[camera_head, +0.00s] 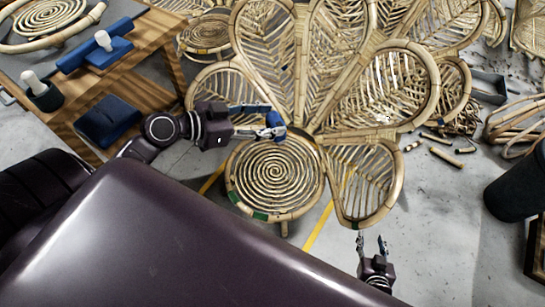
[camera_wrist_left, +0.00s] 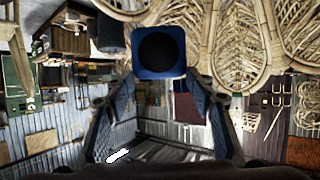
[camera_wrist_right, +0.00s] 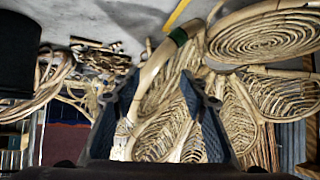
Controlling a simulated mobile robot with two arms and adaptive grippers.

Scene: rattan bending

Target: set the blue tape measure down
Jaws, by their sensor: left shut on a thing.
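The blue tape measure (camera_head: 267,118) is in my left gripper (camera_head: 268,133) above the back edge of the spiral rattan seat (camera_head: 274,172). In the left wrist view the tape measure (camera_wrist_left: 160,52) shows as a blue square with a dark round face, at the tips of my left gripper's fingers. I cannot tell how far above the seat it is. My right gripper (camera_head: 371,240) is open and empty, low in the head view beyond the seat's right side. In the right wrist view its fingers (camera_wrist_right: 163,85) stand apart with rattan behind them.
A wooden workbench (camera_head: 178,62) at the left carries a blue clamp-like tool (camera_head: 110,50), a dark cup (camera_head: 42,92) and a dark blue box (camera_head: 108,122). Large rattan petal panels (camera_head: 385,85) fill the back. Cane offcuts (camera_head: 446,156) lie on the floor at the right, near a dark bin (camera_head: 515,185).

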